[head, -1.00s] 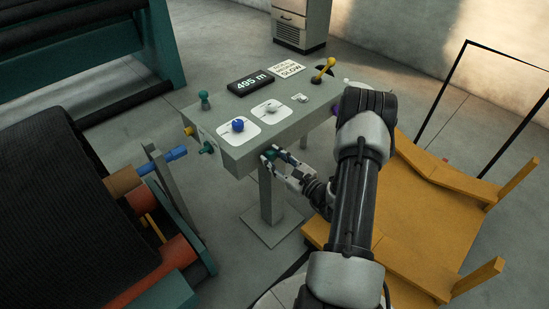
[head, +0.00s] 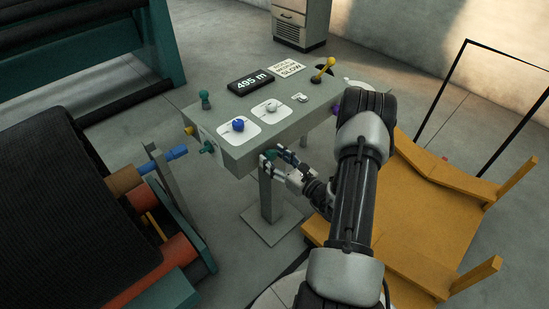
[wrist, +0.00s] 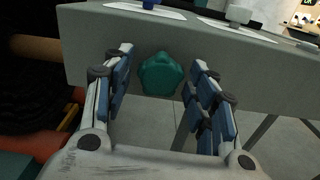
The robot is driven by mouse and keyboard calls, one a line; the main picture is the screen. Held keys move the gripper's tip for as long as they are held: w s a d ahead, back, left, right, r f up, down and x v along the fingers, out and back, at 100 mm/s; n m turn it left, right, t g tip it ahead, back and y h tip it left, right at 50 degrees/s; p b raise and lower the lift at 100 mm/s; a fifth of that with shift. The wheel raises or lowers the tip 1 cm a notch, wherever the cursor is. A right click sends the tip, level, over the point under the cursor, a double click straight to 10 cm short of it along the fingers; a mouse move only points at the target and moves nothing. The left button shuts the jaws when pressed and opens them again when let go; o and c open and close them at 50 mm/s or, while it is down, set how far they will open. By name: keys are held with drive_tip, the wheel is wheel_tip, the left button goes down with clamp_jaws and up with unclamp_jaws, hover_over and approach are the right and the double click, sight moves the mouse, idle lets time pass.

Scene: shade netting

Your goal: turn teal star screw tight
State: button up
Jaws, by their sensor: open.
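The teal star screw (wrist: 161,75) is a rounded, lobed knob on the front face of the grey console (wrist: 250,58), just under its top edge. In the wrist view it sits between my two blue-padded fingers, with a visible gap on each side. In the head view my gripper (head: 274,158) is at the console's front edge, and the teal screw (head: 269,154) shows partly between the fingers. My gripper is open and holds nothing. The screw's shaft is hidden behind its head.
The console top carries a blue knob (head: 238,125), a white knob (head: 271,107), a yellow lever (head: 323,70) and a display (head: 250,83). Another teal knob (head: 208,147) is on its left end.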

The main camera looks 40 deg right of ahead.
sight(273, 158)
drive_tip(key=shift+s+d, duration=0.2)
drive_tip(key=shift+s, duration=2.25)
drive_tip(key=o, duration=0.5)
drive_tip(key=shift+o, duration=0.2)
